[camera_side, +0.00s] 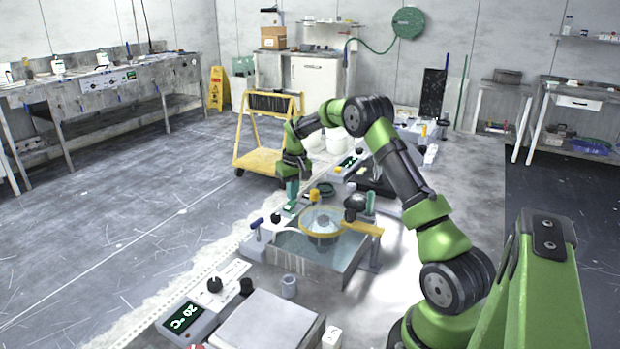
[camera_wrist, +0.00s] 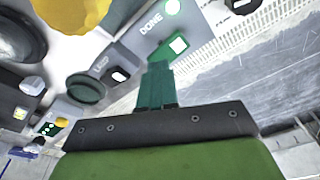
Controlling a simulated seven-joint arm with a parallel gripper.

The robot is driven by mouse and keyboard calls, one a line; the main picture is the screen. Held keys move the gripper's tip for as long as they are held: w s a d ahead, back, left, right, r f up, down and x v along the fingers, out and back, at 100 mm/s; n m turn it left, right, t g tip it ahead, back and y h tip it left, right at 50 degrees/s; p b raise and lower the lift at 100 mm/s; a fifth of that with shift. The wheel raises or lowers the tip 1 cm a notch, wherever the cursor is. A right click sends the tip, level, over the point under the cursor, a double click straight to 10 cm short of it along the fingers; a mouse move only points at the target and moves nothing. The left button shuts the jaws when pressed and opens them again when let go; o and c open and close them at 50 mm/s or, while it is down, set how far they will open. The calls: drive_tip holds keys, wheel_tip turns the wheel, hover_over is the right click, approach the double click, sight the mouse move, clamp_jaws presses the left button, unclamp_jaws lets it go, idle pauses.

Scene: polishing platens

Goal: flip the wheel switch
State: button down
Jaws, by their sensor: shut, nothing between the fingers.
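My gripper (camera_side: 291,204) points down over the control strip at the far left of the platen bench in the side view. In the wrist view its teal fingers (camera_wrist: 158,70) are shut together and empty. Another small box with a pale rocker switch (camera_wrist: 119,75) sits left of the fingers. No readable label in either view says wheel, so I cannot tell which switch is the wheel one.
A polishing platen with a yellow ring (camera_side: 345,232) stands right of my gripper. A yellow cart (camera_side: 262,163) stands behind. The floor to the left is clear.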

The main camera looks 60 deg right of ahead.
drive_tip(key=shift+f, duration=0.6)
drive_tip(key=shift+r, duration=3.6)
